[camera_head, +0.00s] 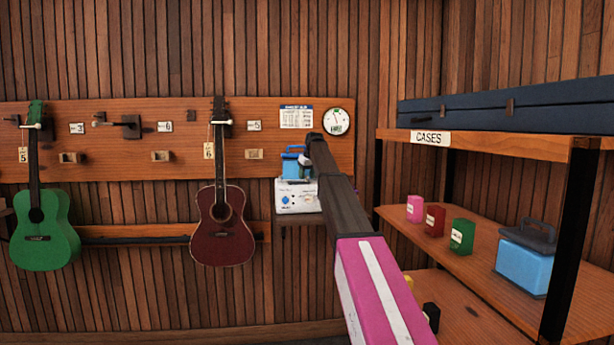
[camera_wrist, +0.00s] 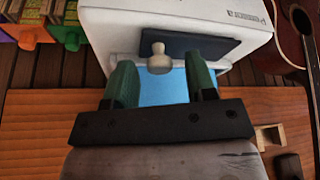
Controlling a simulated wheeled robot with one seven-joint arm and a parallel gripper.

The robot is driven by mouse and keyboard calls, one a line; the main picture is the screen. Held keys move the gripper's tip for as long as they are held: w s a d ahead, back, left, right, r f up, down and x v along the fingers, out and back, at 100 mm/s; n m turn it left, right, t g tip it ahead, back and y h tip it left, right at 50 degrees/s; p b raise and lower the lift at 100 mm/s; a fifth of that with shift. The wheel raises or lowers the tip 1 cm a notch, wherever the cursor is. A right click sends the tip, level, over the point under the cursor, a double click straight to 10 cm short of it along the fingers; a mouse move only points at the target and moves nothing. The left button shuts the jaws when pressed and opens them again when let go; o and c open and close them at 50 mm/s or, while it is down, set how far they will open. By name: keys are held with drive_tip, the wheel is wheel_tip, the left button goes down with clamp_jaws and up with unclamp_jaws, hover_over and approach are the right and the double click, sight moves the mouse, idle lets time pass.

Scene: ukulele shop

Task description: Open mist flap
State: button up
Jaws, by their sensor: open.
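The white mist machine (camera_head: 299,203) sits on a small stand by the wall in the head view, with a blue tank (camera_head: 291,167) at its top. My arm partly covers it there, and my gripper's fingers are hidden. In the wrist view, the white machine body (camera_wrist: 120,30) carries a dark flap (camera_wrist: 208,52) that appears to lie flat against it. A pale knob (camera_wrist: 159,60) stands out from the flap. My gripper (camera_wrist: 162,80) is open, its green fingers apart on either side below the knob. I cannot tell whether they touch anything.
A red ukulele (camera_head: 221,225) and a green one (camera_head: 45,235) hang left of the machine. A shelf (camera_head: 480,240) with small boxes and a blue container (camera_head: 524,265) stands at right. Orange and green items (camera_wrist: 28,30) show at the wrist view's upper left.

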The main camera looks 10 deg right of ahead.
clamp_jaws()
drive_tip(key=shift+r, duration=0.1)
